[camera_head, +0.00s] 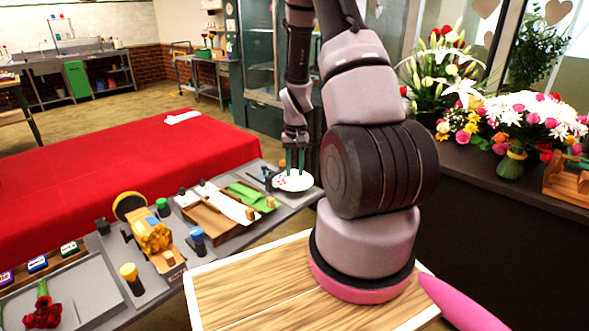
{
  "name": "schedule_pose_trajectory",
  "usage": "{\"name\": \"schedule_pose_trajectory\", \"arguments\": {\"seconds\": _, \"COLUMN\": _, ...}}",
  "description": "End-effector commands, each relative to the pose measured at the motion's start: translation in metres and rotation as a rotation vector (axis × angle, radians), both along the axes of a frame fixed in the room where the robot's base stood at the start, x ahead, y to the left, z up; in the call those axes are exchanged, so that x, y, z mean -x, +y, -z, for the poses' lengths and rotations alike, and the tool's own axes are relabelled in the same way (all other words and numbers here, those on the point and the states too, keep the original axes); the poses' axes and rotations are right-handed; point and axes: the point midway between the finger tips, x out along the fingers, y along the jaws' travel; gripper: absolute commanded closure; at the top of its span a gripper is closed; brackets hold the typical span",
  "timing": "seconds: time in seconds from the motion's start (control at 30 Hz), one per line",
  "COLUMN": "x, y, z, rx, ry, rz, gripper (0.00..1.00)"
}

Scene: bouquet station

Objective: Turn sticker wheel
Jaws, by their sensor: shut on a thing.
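The sticker wheel (297,184) is a white round disc with small coloured marks. It lies flat at the far right end of the grey workbench. My gripper (295,164) points down over it from above, with its dark green fingertips at the disc's upper face. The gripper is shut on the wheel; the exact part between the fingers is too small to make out. The right side of the disc is close to my large dark arm joint in the picture, but its rim shows.
Left of the wheel on the bench (225,236) are green wrapping sheets (246,194), a yellow ribbon device (152,236) and several coloured-capped bottles. A red-covered table (120,170) stands behind. Flower bouquets (530,115) stand on a dark counter at right.

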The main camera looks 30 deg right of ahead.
Motion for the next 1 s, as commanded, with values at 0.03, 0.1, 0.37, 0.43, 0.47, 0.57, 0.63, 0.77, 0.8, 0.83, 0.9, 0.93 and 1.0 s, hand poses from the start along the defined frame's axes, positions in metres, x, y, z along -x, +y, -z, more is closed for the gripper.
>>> {"name": "schedule_pose_trajectory", "arguments": {"seconds": 0.03, "x": -0.0008, "y": -0.0008, "z": -0.0003, "rx": 0.001, "ry": -0.002, "rz": -0.039, "gripper": 1.0}}
{"name": "schedule_pose_trajectory", "arguments": {"seconds": 0.1, "x": -0.0009, "y": -0.0008, "z": -0.0003, "rx": 0.0, "ry": -0.002, "rz": -0.099, "gripper": 1.0}}
{"name": "schedule_pose_trajectory", "arguments": {"seconds": 0.37, "x": -0.0008, "y": -0.0009, "z": -0.0003, "rx": 0.001, "ry": -0.002, "rz": -0.281, "gripper": 1.0}}
{"name": "schedule_pose_trajectory", "arguments": {"seconds": 0.43, "x": -0.0008, "y": -0.0011, "z": -0.0003, "rx": 0.001, "ry": -0.001, "rz": -0.316, "gripper": 1.0}}
{"name": "schedule_pose_trajectory", "arguments": {"seconds": 0.47, "x": -0.0008, "y": -0.001, "z": -0.0002, "rx": 0.001, "ry": -0.002, "rz": -0.329, "gripper": 1.0}}
{"name": "schedule_pose_trajectory", "arguments": {"seconds": 0.57, "x": -0.0008, "y": -0.0006, "z": -0.0002, "rx": 0.001, "ry": -0.002, "rz": -0.368, "gripper": 1.0}}
{"name": "schedule_pose_trajectory", "arguments": {"seconds": 0.63, "x": -0.0009, "y": -0.0005, "z": -0.0002, "rx": 0.0, "ry": -0.001, "rz": -0.386, "gripper": 1.0}}
{"name": "schedule_pose_trajectory", "arguments": {"seconds": 0.77, "x": -0.0009, "y": -0.0005, "z": -0.0002, "rx": 0.001, "ry": -0.001, "rz": -0.408, "gripper": 1.0}}
{"name": "schedule_pose_trajectory", "arguments": {"seconds": 0.8, "x": -0.0008, "y": -0.0003, "z": -0.0002, "rx": 0.001, "ry": -0.001, "rz": -0.412, "gripper": 1.0}}
{"name": "schedule_pose_trajectory", "arguments": {"seconds": 0.83, "x": -0.0009, "y": -0.0005, "z": -0.0002, "rx": 0.001, "ry": -0.002, "rz": -0.414, "gripper": 1.0}}
{"name": "schedule_pose_trajectory", "arguments": {"seconds": 0.9, "x": -0.0009, "y": -0.0005, "z": -0.0002, "rx": 0.001, "ry": -0.002, "rz": -0.417, "gripper": 1.0}}
{"name": "schedule_pose_trajectory", "arguments": {"seconds": 0.93, "x": -0.0008, "y": -0.0004, "z": -0.0002, "rx": 0.0, "ry": -0.001, "rz": -0.418, "gripper": 1.0}}
{"name": "schedule_pose_trajectory", "arguments": {"seconds": 1.0, "x": -0.0008, "y": -0.0004, "z": -0.0002, "rx": 0.0, "ry": -0.001, "rz": -0.418, "gripper": 1.0}}
